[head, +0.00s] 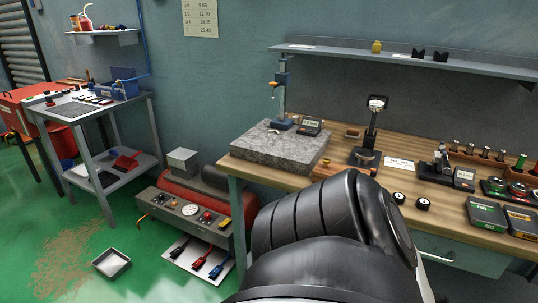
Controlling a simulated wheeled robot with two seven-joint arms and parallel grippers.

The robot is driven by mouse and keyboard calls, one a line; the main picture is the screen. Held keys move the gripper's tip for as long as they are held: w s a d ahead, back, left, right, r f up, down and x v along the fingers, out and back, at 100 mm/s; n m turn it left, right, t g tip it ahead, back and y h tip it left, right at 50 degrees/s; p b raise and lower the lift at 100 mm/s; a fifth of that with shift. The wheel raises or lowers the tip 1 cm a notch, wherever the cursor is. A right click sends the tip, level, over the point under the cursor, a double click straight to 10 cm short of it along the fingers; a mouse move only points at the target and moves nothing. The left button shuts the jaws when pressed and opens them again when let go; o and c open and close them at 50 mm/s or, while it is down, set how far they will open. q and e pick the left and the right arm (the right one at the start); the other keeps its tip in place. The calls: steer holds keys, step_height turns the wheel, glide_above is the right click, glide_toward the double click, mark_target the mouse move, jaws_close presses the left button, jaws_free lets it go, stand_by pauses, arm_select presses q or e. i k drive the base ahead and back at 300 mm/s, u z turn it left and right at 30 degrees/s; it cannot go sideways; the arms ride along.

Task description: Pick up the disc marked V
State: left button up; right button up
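Two small black discs with white faces or marks sit side by side near the front edge of the wooden workbench (446,216). They are the left disc (398,198) and the right disc (423,204). The marks are too small to read, so I cannot tell whether either is marked V. A large black ribbed part of my own arm fills the lower middle and hides part of the bench front. Neither of my grippers is in view.
A granite plate (270,150) with a height gauge (282,95) stands at the bench's left. A dial stand (371,130), a small instrument (440,165) and dark boxes (487,217) stand around the discs. A shelf (330,51) hangs above. A tray (111,263) lies on the floor.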

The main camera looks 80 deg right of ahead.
mark_target(399, 197)
steer(key=u, duration=0.35)
steer(key=k, duration=2.7)
steer(key=z, duration=1.55)
steer(key=i, duration=0.45)
steer(key=u, duration=0.15)
